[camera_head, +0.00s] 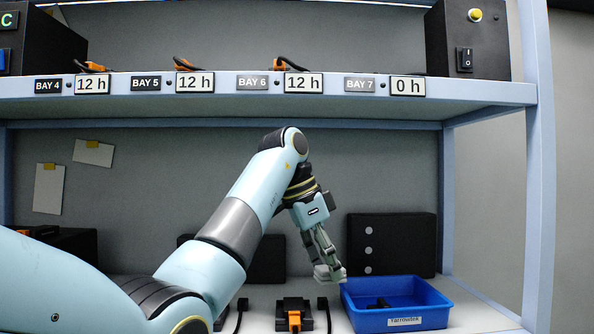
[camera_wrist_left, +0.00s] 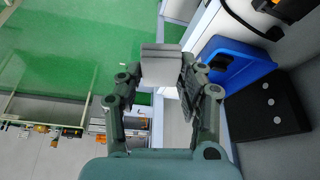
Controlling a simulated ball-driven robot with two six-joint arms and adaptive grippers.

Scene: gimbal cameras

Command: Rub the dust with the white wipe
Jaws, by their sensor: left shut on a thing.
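The white wipe (camera_head: 329,274) shows as a small pale grey-white pad at the tips of my left gripper (camera_head: 322,258). In the left wrist view, the wipe (camera_wrist_left: 161,66) is pinched between the two fingers of my left gripper (camera_wrist_left: 162,82). I cannot make out the dust in either view. My right gripper is not in view.
A blue bin (camera_head: 432,315) with a dark item inside stands right of the wipe. A black device with an orange plug (camera_head: 294,315) and cables lies left of it. A black box (camera_head: 391,243) stands behind. The upper shelf (camera_head: 300,97) carries bay labels.

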